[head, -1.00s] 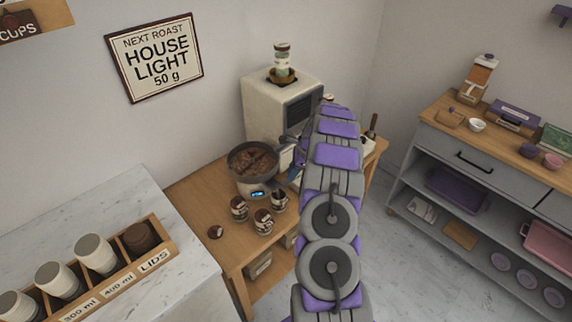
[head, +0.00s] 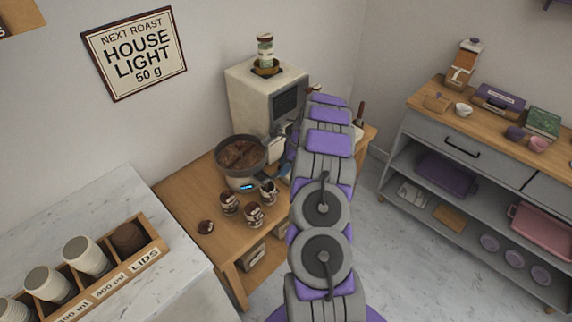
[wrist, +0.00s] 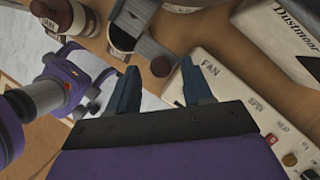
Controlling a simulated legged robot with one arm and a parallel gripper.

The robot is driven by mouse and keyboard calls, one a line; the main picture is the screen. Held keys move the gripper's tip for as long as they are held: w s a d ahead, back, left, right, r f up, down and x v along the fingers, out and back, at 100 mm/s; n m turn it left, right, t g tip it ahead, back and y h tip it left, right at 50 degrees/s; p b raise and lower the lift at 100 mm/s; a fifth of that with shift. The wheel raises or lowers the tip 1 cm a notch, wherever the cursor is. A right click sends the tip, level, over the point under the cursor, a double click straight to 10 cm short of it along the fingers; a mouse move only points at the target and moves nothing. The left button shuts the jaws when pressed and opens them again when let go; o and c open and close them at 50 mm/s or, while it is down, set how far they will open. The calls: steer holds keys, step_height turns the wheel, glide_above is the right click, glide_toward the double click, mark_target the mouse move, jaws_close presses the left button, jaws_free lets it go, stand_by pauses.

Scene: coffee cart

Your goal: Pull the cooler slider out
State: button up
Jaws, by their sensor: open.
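In the wrist view my gripper (wrist: 160,88) is open, with one dark finger on each side. A grey metal slider-like part (wrist: 152,46) with a round brown knob (wrist: 162,66) lies just beyond and between the fingertips. I cannot tell whether a finger touches the knob, and nothing is seen gripped. The dark round pan (head: 240,155) of brown beans, probably the cooler, stands beside the cream roaster (head: 262,100) in the head view.
A cream control panel (wrist: 247,115) marked FAN lies close to the right finger. Several small jars, including one jar (head: 229,204), stand in front of the pan on the wooden table (head: 180,185). A marble counter (head: 110,195) is at left, a grey shelf unit (head: 425,130) at right.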

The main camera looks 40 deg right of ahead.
steer(key=p+v, duration=0.3)
steer(key=v, duration=1.4)
steer(key=shift+d, duration=0.2)
